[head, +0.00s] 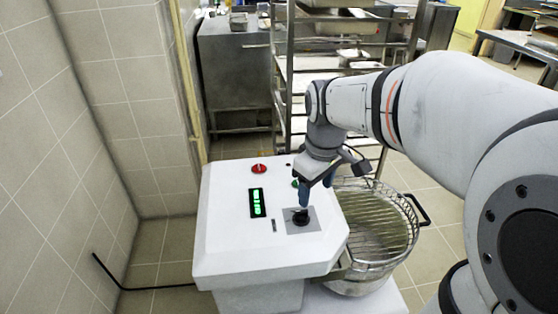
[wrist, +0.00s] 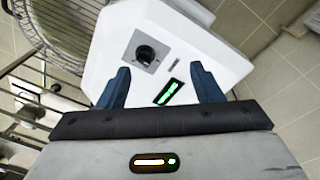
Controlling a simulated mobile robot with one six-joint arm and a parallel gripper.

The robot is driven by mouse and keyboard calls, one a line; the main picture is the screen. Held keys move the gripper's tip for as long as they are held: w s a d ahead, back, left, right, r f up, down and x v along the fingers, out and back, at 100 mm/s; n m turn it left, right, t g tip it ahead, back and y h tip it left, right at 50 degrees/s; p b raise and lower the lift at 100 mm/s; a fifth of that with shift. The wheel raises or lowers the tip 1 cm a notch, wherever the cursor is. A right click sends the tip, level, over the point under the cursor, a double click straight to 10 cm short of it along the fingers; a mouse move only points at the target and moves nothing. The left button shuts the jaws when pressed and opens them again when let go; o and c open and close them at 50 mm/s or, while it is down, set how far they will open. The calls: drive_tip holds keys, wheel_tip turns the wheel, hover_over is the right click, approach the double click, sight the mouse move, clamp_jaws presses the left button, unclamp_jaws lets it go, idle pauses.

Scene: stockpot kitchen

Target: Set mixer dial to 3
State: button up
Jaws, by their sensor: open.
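The mixer (head: 230,240) is a white housing with a sloped top panel. Its black dial (head: 300,217) sits on a grey square plate at the panel's right; the number it points to is too small to read. The dial also shows in the wrist view (wrist: 145,54), ahead of my fingers and left of the middle. My gripper (head: 311,192) has blue fingers and appears just above the dial in the head view. In the wrist view my gripper (wrist: 160,85) is open, with nothing between its fingers.
A green-lit display (head: 257,203), a red button (head: 258,169) and a partly hidden green button (head: 295,184) are on the panel. A bowl with a wire guard (head: 375,225) stands right of the panel. A metal rack (head: 283,110) stands behind. A tiled wall (head: 60,120) is at left.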

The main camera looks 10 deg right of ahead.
sight(302, 210)
drive_tip(key=w+f+n+b, duration=0.2)
drive_tip(key=w+f, duration=0.1)
drive_tip(key=f, duration=0.1)
drive_tip(key=w+f+n+b, duration=0.2)
drive_tip(key=w+f+b, duration=0.1)
drive_tip(key=w+f+n+g+b, duration=0.1)
drive_tip(key=w+f+n+b, duration=0.1)
drive_tip(key=w+f+b, duration=0.1)
drive_tip(key=shift+w+f, duration=0.55)
drive_tip(key=shift+f, duration=0.3)
wheel_tip(302, 210, down, 7)
drive_tip(key=b, duration=0.2)
drive_tip(key=shift+f+b, duration=0.2)
drive_tip(key=shift+b, duration=0.1)
drive_tip(key=c, duration=1)
